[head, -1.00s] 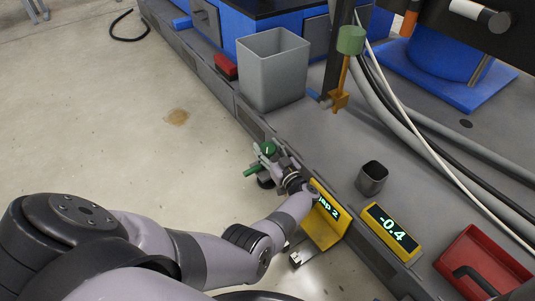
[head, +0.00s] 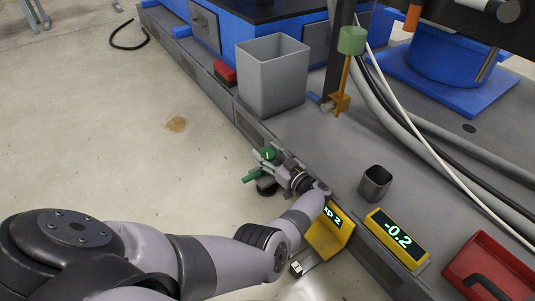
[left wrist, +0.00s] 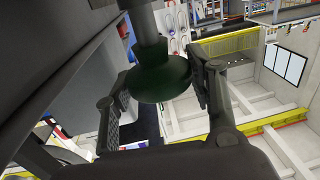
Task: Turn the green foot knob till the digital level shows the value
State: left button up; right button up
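The green foot knob (head: 267,154) is at the platform's edge, left of center in the head view. A green bar (head: 252,176) shows just below it. In the left wrist view the knob is a dark green disc (left wrist: 160,80) under a dark stem. The digital level (head: 396,238) is a yellow box reading -0.2. My right gripper is not in view.
A yellow sign (head: 330,234) beside my left forearm shows text ending "p 2", partly hidden. A grey bin (head: 272,75), a dark cup (head: 375,184) and a red tray (head: 490,262) stand on the platform. Cables run along the right.

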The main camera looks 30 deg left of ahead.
pick_arm(q)
jog(key=o, duration=0.4)
jog(key=shift+c, duration=0.2)
